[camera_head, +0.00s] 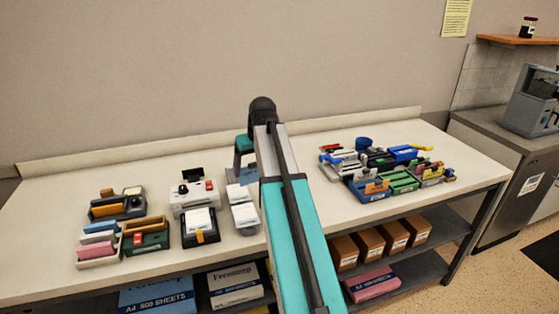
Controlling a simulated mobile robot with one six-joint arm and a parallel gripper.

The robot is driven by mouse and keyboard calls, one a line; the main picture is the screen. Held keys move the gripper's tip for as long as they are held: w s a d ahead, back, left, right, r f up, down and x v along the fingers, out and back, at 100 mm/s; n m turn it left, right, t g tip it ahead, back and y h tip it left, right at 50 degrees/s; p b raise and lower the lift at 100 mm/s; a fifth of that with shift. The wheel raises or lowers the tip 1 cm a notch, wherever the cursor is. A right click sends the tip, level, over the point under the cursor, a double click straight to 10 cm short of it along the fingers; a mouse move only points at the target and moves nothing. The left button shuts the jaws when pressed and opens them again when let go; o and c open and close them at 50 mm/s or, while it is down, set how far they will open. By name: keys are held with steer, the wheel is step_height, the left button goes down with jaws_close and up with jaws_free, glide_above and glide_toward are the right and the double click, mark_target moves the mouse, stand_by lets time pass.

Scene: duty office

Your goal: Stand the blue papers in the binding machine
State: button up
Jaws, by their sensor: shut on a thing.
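A white machine (192,198) with a black top part and a red button stands left of centre on the worktop; it looks like the binding machine. My gripper (246,178) is just right of it, low over the worktop and partly hidden by my arm. It is shut on a small pale bluish thing, which looks like the blue papers, but its outline is unclear. It is apart from the machine. Pale stacks (244,215) lie in trays just below my gripper in the picture.
Crowded coloured stationery (385,170) fills the right. Bare worktop (50,205) lies far left.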

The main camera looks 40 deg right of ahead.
steer(key=a+n, duration=0.1)
steer(key=a, duration=2.7)
steer(key=shift+s+a+f+n+y, duration=0.15)
steer(key=shift+s+f+n+y, duration=0.15)
steer(key=shift+f, duration=0.05)
steer(key=shift+s, duration=0.1)
